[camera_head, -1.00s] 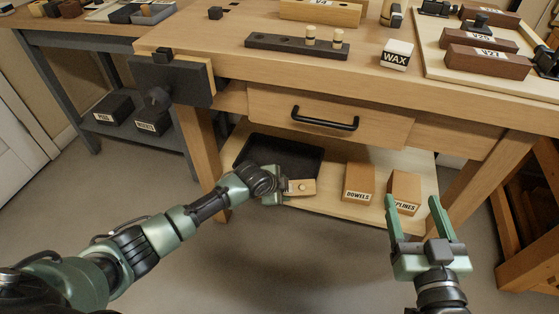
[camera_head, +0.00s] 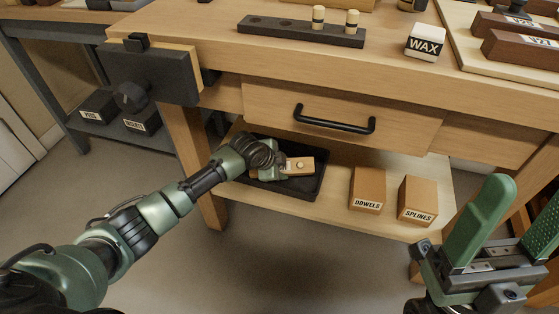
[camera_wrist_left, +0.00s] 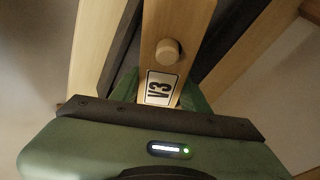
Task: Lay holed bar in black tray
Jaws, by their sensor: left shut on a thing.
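The holed bar (camera_head: 298,166) is a light wooden block with a pale round dowel-like end showing in its face. My left gripper (camera_head: 279,167) is shut on it. The black tray (camera_head: 297,193) lies on the low shelf, and the bar is over it in the head view; whether it touches the tray floor I cannot tell. My right gripper (camera_head: 522,205) is open and empty at the lower right.
The dowels box (camera_head: 368,188) and splines box (camera_head: 418,200) stand on the shelf right of the tray. The bench drawer (camera_head: 340,118) with its black handle overhangs the shelf. A wooden leg (camera_head: 195,165) stands left of the tray. A wax block (camera_head: 425,42) sits on the bench.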

